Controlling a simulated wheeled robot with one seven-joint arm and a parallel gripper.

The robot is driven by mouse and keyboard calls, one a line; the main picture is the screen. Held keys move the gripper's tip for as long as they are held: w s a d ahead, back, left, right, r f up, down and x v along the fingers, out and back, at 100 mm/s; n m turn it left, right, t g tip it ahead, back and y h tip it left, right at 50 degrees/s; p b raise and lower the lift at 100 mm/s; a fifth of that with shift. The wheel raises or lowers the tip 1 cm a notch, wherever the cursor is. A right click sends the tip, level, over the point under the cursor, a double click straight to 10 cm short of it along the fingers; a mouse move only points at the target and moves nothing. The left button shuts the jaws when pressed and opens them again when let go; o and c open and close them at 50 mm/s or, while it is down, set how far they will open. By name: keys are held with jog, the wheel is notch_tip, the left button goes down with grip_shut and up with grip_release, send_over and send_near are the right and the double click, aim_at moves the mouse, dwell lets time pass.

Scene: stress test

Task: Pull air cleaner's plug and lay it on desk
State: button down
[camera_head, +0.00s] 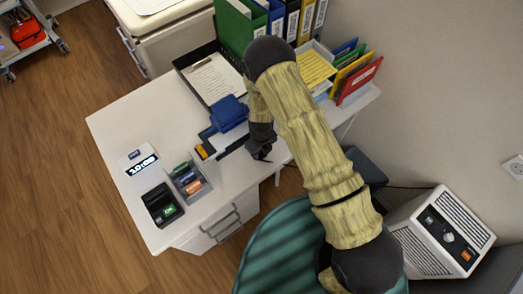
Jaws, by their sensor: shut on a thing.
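The air cleaner (440,235) is a white box with a dark control panel at the lower right, by the wall. A thin dark cord (400,187) runs left from it and passes out of sight behind my arm. The wall outlet (516,168) at the right edge shows no plug in it. My gripper (262,150) is over the right part of the white desk (115,115), near its front edge. It is shut on a small dark thing, apparently the plug, mostly hidden by the dark fingers. I cannot tell whether it touches the desk.
A green chair (280,245) stands in front.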

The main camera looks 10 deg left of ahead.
jog(key=c, duration=0.9)
grip_release()
jog(key=shift+o, duration=0.2)
jog(key=shift+r, duration=0.1)
notch_tip(320, 180, up, 17)
jog(key=b, duration=0.2)
jog(key=shift+r, duration=0.15)
